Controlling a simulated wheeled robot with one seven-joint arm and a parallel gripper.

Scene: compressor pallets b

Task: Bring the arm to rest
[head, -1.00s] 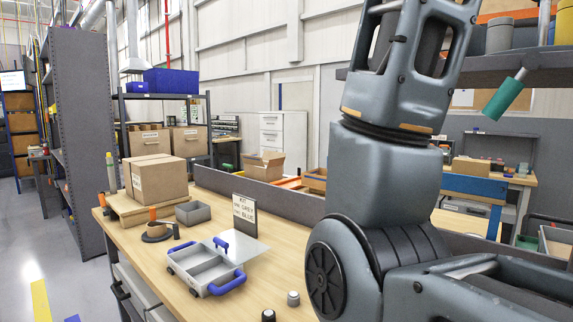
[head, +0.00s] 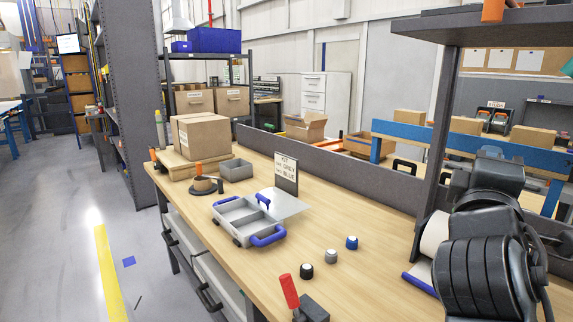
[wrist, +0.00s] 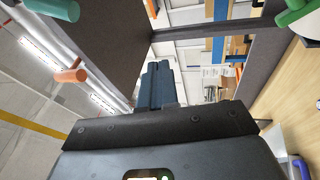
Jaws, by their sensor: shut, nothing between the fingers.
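My gripper (wrist: 158,84) shows in the wrist view as two dark blue fingers side by side, shut with nothing between them. They point toward the top of the picture, past the dark edge of my wrist housing, and touch nothing that I can see. In the head view the large grey arm links no longer stand across the picture, and I cannot make out my gripper there.
The wooden bench (head: 345,285) holds a grey tray with blue handles (head: 240,220), several knobs, a red-handled tool (head: 289,291) and a small sign (head: 286,172). A dark ribbed body (head: 485,265) fills the lower right. A dark shelf (head: 470,26) overhangs the right.

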